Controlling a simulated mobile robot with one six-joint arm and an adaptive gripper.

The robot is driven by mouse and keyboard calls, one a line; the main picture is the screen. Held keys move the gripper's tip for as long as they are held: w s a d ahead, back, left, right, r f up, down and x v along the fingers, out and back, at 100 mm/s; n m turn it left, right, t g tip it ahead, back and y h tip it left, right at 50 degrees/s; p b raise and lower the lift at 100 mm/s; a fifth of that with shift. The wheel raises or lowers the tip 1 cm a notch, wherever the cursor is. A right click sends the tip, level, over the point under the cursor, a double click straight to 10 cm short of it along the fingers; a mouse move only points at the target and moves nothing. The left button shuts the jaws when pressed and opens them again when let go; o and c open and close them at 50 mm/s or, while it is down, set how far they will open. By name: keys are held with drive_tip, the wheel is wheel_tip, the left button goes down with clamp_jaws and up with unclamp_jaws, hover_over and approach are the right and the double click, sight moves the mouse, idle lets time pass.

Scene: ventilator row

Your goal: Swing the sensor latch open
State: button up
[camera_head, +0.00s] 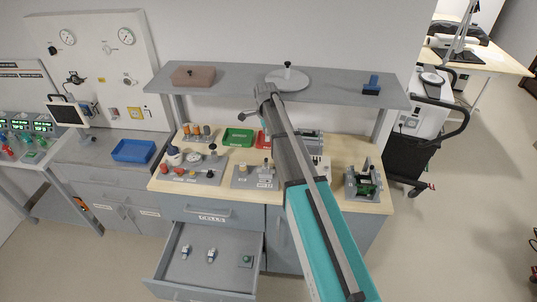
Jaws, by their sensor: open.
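I cannot make out for certain which part is the sensor latch. A grey fixture (363,184) with upright plates and a green part inside stands at the right end of the wooden bench. It is too small to tell a latch or its position. My arm reaches up from the lower right across the bench. At its far end my gripper (266,91) shows small and dark in front of the shelf's front edge. It is open, with nothing visible in it, and apart from the grey fixture. My arm hides part of the bench middle.
A grey shelf (225,80) spans above the bench, bearing a brown block (193,77), a round grey disc (288,79) and a blue block (372,85). Grey plates with knobs (193,170) and a green tray (238,138) occupy the bench (335,193). An open drawer (205,270) juts out below.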

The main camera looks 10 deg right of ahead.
sight(266, 159)
drive_tip(key=shift+f, duration=0.15)
idle(0.3)
wheel_tip(266, 159, down, 14)
drive_tip(key=b, duration=1.4)
drive_tip(key=shift+r, duration=0.25)
